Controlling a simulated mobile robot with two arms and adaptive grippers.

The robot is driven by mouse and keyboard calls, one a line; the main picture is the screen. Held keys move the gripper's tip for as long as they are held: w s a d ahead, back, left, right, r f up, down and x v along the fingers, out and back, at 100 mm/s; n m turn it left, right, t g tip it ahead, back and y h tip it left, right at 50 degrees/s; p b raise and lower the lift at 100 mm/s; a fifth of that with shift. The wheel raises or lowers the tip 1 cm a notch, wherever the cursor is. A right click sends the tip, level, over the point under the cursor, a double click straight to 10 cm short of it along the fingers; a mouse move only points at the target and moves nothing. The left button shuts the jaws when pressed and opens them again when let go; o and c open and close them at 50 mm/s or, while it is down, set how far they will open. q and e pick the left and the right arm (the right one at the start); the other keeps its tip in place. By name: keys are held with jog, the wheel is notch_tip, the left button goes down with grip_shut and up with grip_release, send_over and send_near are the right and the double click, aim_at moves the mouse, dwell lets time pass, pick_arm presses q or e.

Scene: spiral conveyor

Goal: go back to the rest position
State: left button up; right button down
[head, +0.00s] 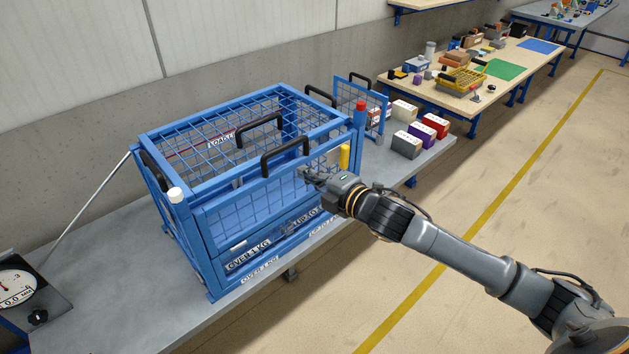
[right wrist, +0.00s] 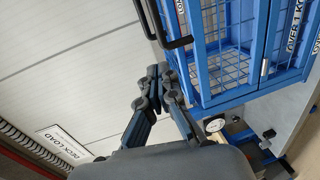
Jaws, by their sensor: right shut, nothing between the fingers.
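My right arm comes in from the lower right of the head view. My right gripper (head: 312,178) is at the front right of a blue wire-mesh cage (head: 235,188) on the grey bench. In the right wrist view its fingers (right wrist: 160,76) are together with nothing between them, and the blue cage (right wrist: 228,70) is beside them on the right. I cannot tell whether the gripper touches the cage. My left gripper is not in view.
The cage has black handles (head: 285,156) and "OVER 1 KG" labels. A dial scale (head: 15,285) stands at the left end of the grey bench (head: 110,245). Several small boxes (head: 406,144) stand right of the cage. A wooden table (head: 415,95) is behind. The floor (head: 480,215) at right is clear.

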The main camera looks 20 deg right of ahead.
jog(key=s+d+f+m+g+h, duration=0.15)
jog(key=d+f+m, duration=0.25)
jog(key=f, duration=0.7)
jog(key=s+d+f+m+g+h, duration=0.15)
jog(key=d+f+m, duration=0.3)
jog(key=f, duration=0.65)
jog(key=s+d+f+m+g+h, duration=0.15)
jog(key=s+f, duration=0.25)
jog(key=f, duration=0.5)
jog(key=s+d+f+m+g+h, duration=0.15)
jog(key=s+f, duration=0.25)
jog(key=f, duration=0.4)
jog(key=s+a+f+m+g, duration=0.3)
jog(key=s+f+m+g, duration=0.15)
jog(key=s+f, duration=1.3)
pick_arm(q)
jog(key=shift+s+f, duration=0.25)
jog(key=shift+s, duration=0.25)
pick_arm(e)
jog(key=s+a+f+m+g, duration=0.1)
jog(key=s+a+f, duration=0.1)
jog(key=s, duration=0.6)
jog(key=s+a+f+m+g, duration=0.1)
jog(key=s+a+f, duration=0.1)
jog(key=s, duration=0.6)
jog(key=s+a+f+m+g, duration=0.1)
jog(key=s+a+f, duration=0.1)
jog(key=s, duration=0.6)
jog(key=shift+f+m+y, duration=0.15)
jog(key=shift+m+y, duration=0.15)
